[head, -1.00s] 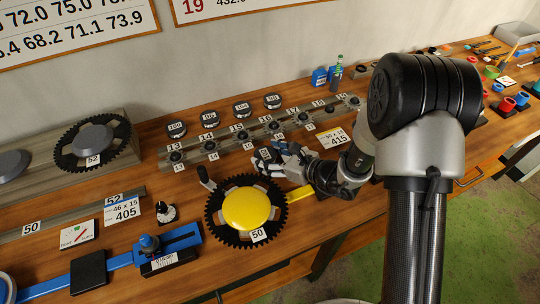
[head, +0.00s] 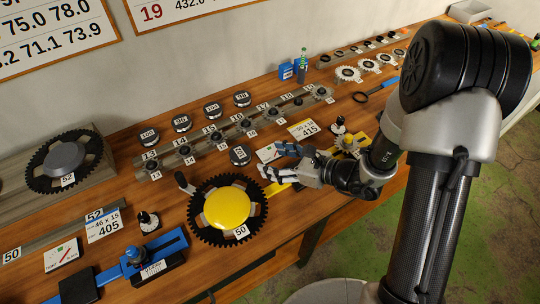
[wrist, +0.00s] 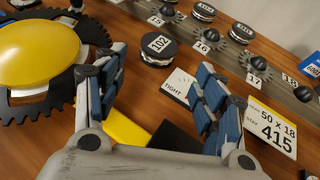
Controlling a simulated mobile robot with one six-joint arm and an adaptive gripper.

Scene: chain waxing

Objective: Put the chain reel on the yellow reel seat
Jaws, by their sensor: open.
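A black round reel marked 102 (head: 240,155) lies flat on the wooden bench, behind the big yellow dome (head: 227,208); it also shows in the wrist view (wrist: 156,44). My gripper (head: 277,162) is open and empty, to the right of this reel. In the wrist view the reel is just beyond the spread fingers (wrist: 158,75), apart from them. The yellow dome sits in a black toothed ring marked 50. A yellow bar (wrist: 125,128) runs right under my gripper, towards a yellow part (head: 350,143) partly hidden by my arm. I cannot tell which yellow part is the reel seat.
Several black reels (head: 182,123) stand behind a rail of small sprockets (head: 230,133). A 415 card (head: 303,129) lies near my gripper. A crank handle (head: 184,182) stands left of the dome. A blue clamp (head: 158,250) is at front left.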

